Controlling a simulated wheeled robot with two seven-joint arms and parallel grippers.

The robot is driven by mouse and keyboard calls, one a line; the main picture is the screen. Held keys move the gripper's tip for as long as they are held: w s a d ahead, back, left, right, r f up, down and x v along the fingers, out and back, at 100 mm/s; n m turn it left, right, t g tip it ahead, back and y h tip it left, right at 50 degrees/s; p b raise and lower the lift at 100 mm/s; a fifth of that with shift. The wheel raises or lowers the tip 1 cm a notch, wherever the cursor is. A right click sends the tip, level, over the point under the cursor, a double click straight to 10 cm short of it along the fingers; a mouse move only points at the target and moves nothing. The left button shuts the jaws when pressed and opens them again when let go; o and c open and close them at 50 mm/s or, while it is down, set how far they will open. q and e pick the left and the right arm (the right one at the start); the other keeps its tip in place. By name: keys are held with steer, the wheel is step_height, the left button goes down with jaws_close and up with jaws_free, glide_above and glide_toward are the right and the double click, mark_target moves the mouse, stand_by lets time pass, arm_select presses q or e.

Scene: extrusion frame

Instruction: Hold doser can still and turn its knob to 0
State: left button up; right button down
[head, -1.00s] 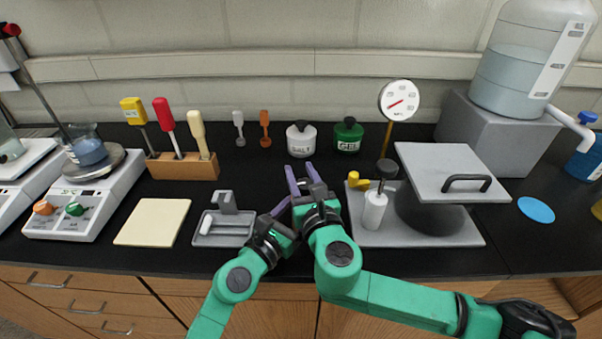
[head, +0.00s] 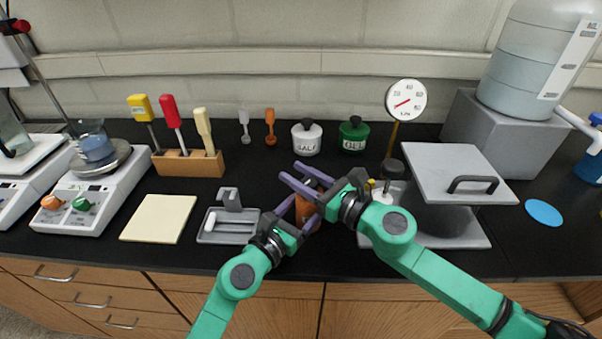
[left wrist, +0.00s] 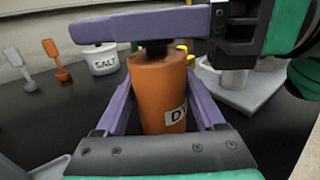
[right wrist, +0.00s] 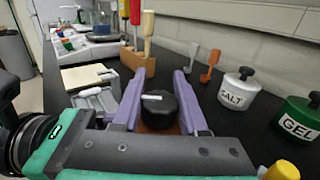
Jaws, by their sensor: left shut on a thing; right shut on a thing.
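The doser can (head: 304,210) is orange and stands upright on the black bench; part of its label, starting with "D", shows in the left wrist view (left wrist: 158,95). My left gripper (head: 303,208) is shut on the can's body, one finger on each side. The black knob (right wrist: 158,108) on top of the can carries a white pointer mark, which points left in the right wrist view. My right gripper (head: 292,172) lies across the can's top, its fingers shut on the knob. No scale numbers around the knob can be read.
A grey tray (head: 228,236) with a white piece stands left of the can. The salt jar (head: 307,142) and gel jar (head: 352,139) stand behind. A grey plate with a raised lid (head: 440,170) and a dial gauge (head: 405,100) are close on the right.

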steer(key=shift+s+a+n+g+y, duration=0.1)
steer(key=shift+s+n+g+y, duration=0.1)
steer(key=shift+n+g+y, duration=0.85)
steer(key=shift+g, duration=0.25)
steer(key=shift+c, duration=2.1)
jaws_free()
steer(key=shift+s, duration=0.1)
steer(key=v, duration=1.2)
steer(key=shift+r, duration=0.25)
